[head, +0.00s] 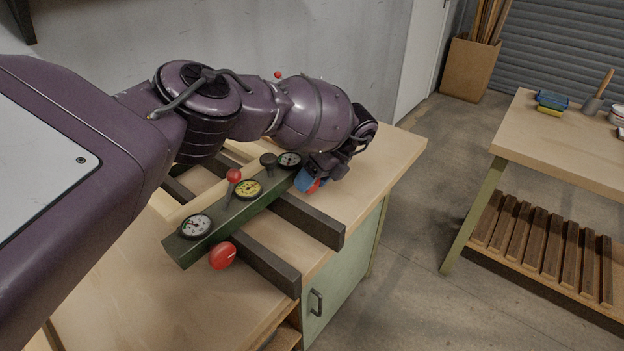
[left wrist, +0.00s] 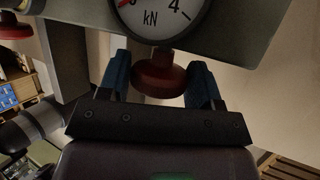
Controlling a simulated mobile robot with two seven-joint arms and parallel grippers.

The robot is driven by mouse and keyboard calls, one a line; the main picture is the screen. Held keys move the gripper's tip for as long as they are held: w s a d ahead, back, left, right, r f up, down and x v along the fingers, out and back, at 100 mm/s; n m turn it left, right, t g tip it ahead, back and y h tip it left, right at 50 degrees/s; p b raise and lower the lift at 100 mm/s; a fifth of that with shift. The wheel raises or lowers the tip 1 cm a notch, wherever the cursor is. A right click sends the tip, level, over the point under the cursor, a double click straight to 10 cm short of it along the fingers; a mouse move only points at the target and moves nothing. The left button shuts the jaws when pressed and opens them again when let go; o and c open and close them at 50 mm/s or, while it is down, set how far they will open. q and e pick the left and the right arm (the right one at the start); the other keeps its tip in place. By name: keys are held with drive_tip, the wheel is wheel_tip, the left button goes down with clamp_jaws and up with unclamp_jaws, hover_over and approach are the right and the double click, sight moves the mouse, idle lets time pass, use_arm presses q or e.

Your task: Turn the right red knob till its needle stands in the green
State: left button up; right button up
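The green press beam (head: 222,228) lies across dark rails on the bench and carries three round gauges. The right gauge (head: 289,160) also shows in the left wrist view (left wrist: 158,18), cut off at the top, with "kN" and a 4 readable. A red mark shows at its left edge; I cannot tell where its needle stands against the green. The right red knob (left wrist: 160,75) is below that gauge. My left gripper (head: 310,183) has its blue fingers on both sides of the knob, seemingly touching it. In the head view the knob (head: 314,187) is mostly hidden. My right gripper is not in view.
A left red knob (head: 222,255) sits on the beam's front, below the left gauge (head: 196,226). A red-ball lever (head: 234,176) and a black knob (head: 267,160) stand up behind the beam. A second table (head: 560,140) is at right, across clear floor.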

use_arm(q)
drive_tip(key=shift+o, duration=0.5)
drive_tip(key=b+v, duration=0.1)
drive_tip(key=v, duration=1)
